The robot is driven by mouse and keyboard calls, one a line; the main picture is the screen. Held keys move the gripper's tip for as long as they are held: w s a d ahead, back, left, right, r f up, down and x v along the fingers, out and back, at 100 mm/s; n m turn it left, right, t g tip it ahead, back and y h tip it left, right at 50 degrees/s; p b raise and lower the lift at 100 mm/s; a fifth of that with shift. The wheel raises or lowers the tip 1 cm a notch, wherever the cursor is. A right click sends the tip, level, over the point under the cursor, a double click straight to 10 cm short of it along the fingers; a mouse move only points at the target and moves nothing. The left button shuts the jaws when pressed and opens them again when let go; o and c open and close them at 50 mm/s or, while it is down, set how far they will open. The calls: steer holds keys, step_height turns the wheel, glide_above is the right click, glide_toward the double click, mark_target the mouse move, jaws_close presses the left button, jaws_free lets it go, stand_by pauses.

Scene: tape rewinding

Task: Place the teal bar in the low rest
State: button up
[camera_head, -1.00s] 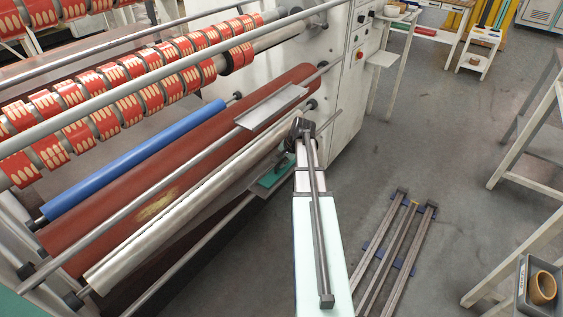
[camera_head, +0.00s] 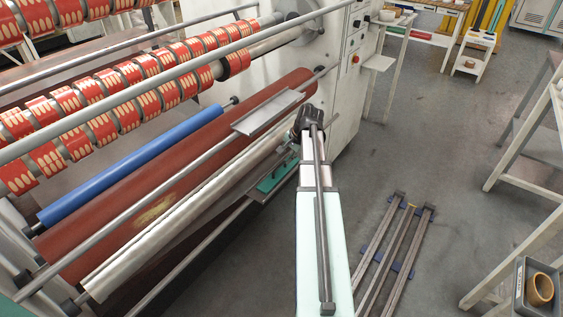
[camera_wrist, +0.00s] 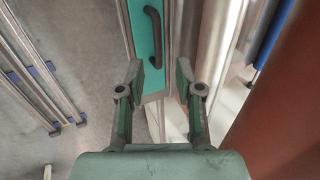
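The teal bar (camera_wrist: 146,45) has a dark curved handle and runs away from me in the wrist view, with its near end just beyond my fingers. In the head view a teal part (camera_head: 277,176) shows below the silver roller, partly covered. My gripper (camera_wrist: 164,82) is open, its two fingers apart on either side of the line of the bar's near end. I see no clear contact, and the gap in depth is hard to judge. I cannot clearly tell which part is the low rest.
A silver roller (camera_head: 165,226), a red-brown roller (camera_head: 130,215) and a blue roller (camera_head: 130,163) lie left of my arm. Long rails on blue supports (camera_head: 398,240) lie on the floor at right. Open floor surrounds them.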

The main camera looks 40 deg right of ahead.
steer(key=shift+v, duration=1.95)
steer(key=s+d+f+n+g, duration=0.15)
steer(key=s+d+f, duration=0.3)
steer(key=f, duration=0.45)
steer(key=s+a+f+n+g+y, duration=0.1)
steer(key=s+a+f+n+g, duration=0.15)
steer(key=a+f, duration=0.95)
steer(key=s+a+f+n+g, duration=0.2)
steer(key=s+a+f+n, duration=0.2)
steer(key=a+f, duration=0.75)
steer(key=s+a+f+n+g, duration=0.1)
steer(key=s+a+f+n, duration=0.15)
steer(key=s+a, duration=0.45)
steer(key=s+a+f+n+g, duration=0.1)
steer(key=s+a+f+g, duration=0.15)
steer(key=s+a, duration=0.4)
steer(key=s+a+f+n+g+h, duration=0.1)
steer(key=s+a+f+n, duration=0.1)
steer(key=s+a, duration=0.2)
steer(key=s+a+f+n+g+h, duration=0.1)
steer(key=s+a, duration=0.3)
steer(key=s, duration=0.5)
steer(key=shift+s+a+f+n, duration=0.2)
steer(key=shift+s+f+n, duration=0.2)
steer(key=shift+f, duration=0.2)
